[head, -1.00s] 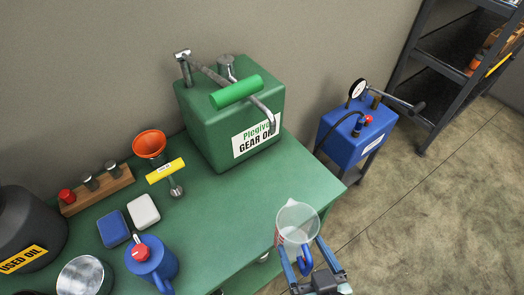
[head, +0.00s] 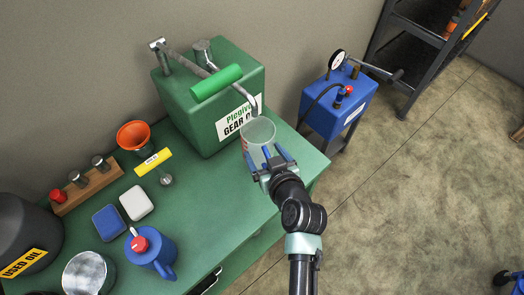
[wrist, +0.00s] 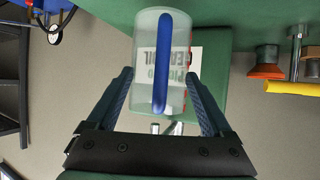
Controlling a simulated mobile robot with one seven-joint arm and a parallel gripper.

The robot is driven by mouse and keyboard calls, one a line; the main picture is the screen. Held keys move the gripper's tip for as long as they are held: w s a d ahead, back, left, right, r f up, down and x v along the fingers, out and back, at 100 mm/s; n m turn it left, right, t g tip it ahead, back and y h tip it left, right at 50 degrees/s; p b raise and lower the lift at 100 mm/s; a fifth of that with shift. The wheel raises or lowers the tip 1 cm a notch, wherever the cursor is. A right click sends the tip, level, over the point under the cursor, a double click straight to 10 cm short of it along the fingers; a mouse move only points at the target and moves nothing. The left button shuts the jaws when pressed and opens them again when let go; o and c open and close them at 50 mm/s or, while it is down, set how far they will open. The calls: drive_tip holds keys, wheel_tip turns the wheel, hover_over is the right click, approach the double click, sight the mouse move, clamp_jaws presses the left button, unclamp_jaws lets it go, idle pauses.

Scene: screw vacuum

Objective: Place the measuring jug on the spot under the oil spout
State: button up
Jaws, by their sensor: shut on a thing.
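The measuring jug (head: 259,134) is a clear cup with red markings and a blue handle. My gripper (head: 272,160) is shut on its blue handle in the head view. The wrist view shows the jug (wrist: 147,60) between the fingers (wrist: 160,90), with the handle facing the camera. The green gear oil tank (head: 220,85) stands at the back of the green bench, and its metal spout (head: 254,106) bends down just behind the jug's rim. The jug is in front of the tank. I cannot tell whether its base touches the bench, and the spot under the spout is hidden.
The green bench (head: 225,195) has free room left of my arm. A blue pump unit (head: 338,105) stands beyond the bench's right end.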

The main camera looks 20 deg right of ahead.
sight(263, 158)
drive_tip(key=shift+w, duration=0.7)
drive_tip(key=f, duration=0.3)
drive_tip(key=shift+w, duration=0.3)
drive_tip(key=shift+f, duration=0.25)
drive_tip(key=shift+f, duration=0.25)
drive_tip(key=o, duration=1.5)
drive_tip(key=shift+r, duration=0.1)
